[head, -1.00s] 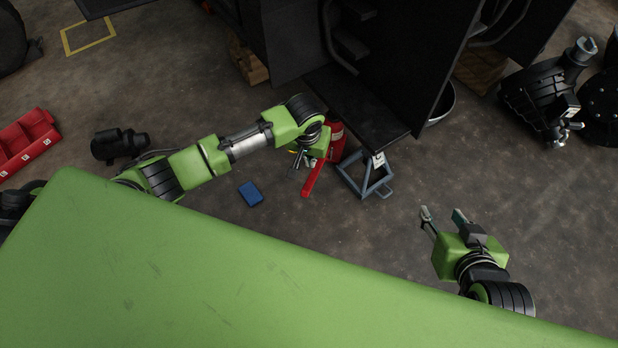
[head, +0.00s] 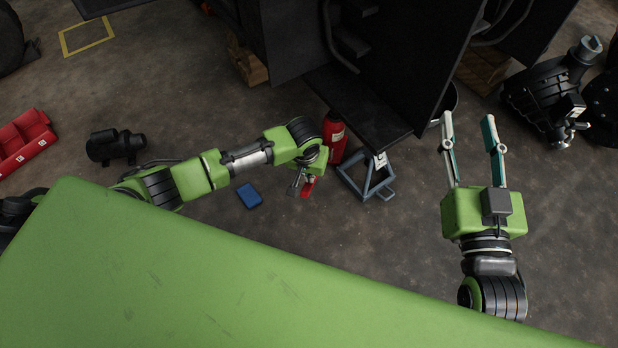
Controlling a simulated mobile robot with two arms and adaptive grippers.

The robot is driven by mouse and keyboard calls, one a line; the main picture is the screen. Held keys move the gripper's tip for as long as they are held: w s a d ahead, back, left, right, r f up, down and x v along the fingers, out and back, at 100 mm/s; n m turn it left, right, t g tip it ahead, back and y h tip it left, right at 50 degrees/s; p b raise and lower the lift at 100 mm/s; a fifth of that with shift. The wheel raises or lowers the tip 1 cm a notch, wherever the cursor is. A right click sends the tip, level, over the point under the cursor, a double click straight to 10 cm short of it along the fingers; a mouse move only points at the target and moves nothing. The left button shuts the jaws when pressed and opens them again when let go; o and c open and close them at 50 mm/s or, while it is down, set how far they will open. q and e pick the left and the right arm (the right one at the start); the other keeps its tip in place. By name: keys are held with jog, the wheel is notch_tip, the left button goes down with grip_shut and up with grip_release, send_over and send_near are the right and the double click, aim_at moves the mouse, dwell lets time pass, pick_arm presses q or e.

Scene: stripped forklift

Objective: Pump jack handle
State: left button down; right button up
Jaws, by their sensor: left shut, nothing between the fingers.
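A red jack body (head: 334,139) with a pale label stands beside the forklift frame, partly hidden by my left wrist. A short piece of its red handle (head: 308,187) shows just below that wrist; the rest is hidden. My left gripper (head: 297,187) is shut and empty, its fingers beside the handle's left side. Whether they touch it I cannot tell. My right gripper (head: 467,117) is open and empty, fingers spread and pointing up the picture, well right of the jack.
A grey jack stand (head: 366,182) is right of the jack, below the black forklift body (head: 385,75). A blue box (head: 249,195) lies on the floor left of the handle. Red bins (head: 25,141) and a black part (head: 116,146) are further left. Floor around the stand's front is clear.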

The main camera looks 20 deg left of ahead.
pick_arm(q)
jog(key=shift+s+f, duration=0.2)
jog(key=shift+f, duration=0.05)
pick_arm(e)
jog(key=shift+s+a+r+t, duration=0.1)
jog(key=shift+r+t, duration=0.2)
jog(key=shift+r, duration=0.35)
jog(key=shift+f, duration=0.15)
